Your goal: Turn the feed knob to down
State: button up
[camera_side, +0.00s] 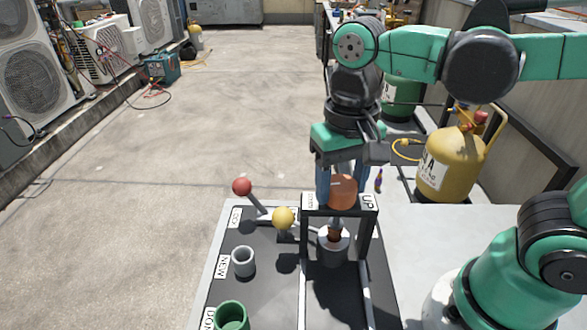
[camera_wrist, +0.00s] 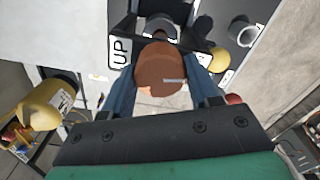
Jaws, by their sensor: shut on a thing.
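The feed knob (camera_side: 343,193) is a round orange-brown knob on top of a dark bracket (camera_side: 368,232). It also shows in the wrist view (camera_wrist: 154,72), with a short white line pointing away from the UP label (camera_wrist: 119,52). In the side view the UP label (camera_side: 368,201) is at the bracket's right end, and a second, small label (camera_side: 310,199) is at its left end. My gripper (camera_side: 341,184) is above the bracket, its blue fingers on both sides of the knob and shut on it. The fingers hide parts of the knob's sides.
A red ball lever (camera_side: 242,187) and a yellow ball lever (camera_side: 284,217) stand left of the bracket. A grey cup (camera_side: 243,262) and a green cup (camera_side: 231,316) are nearer the front. A yellow gas cylinder (camera_side: 447,165) stands behind at right.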

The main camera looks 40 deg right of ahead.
aim_at(342, 183)
jog(key=shift+m, duration=1.1)
jog(key=o, duration=1.3)
jog(key=shift+r, duration=2.8)
